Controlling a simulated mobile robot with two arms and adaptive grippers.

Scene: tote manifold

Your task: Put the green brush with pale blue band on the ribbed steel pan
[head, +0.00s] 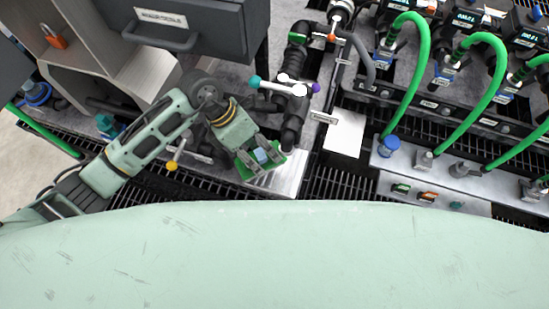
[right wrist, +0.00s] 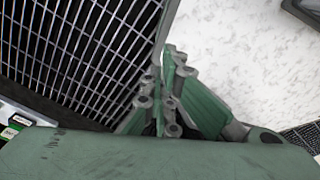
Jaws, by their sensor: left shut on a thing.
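My left gripper (head: 264,172) is shut on the green brush with pale blue band. The green brush (head: 246,171) shows on both sides of the fingers, and its pale blue band (head: 262,155) shows between them; the fingers hide part of it. The ribbed steel pan (head: 295,172) lies just right of and beneath the gripper, partly hidden by it. I cannot tell whether the brush touches the pan. My right gripper (right wrist: 170,75) shows in the right wrist view with its green fingers bunched close together; whether they are fully shut is unclear. I see nothing between them.
Dark pipes with a teal-and-purple-ended handle (head: 285,86) stand just behind the pan. A grey drawer (head: 185,30) overhangs at the back left. Green hoses (head: 485,95) and a blue cap (head: 389,144) are at the right. Black grating (head: 340,184) lies right of the pan.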

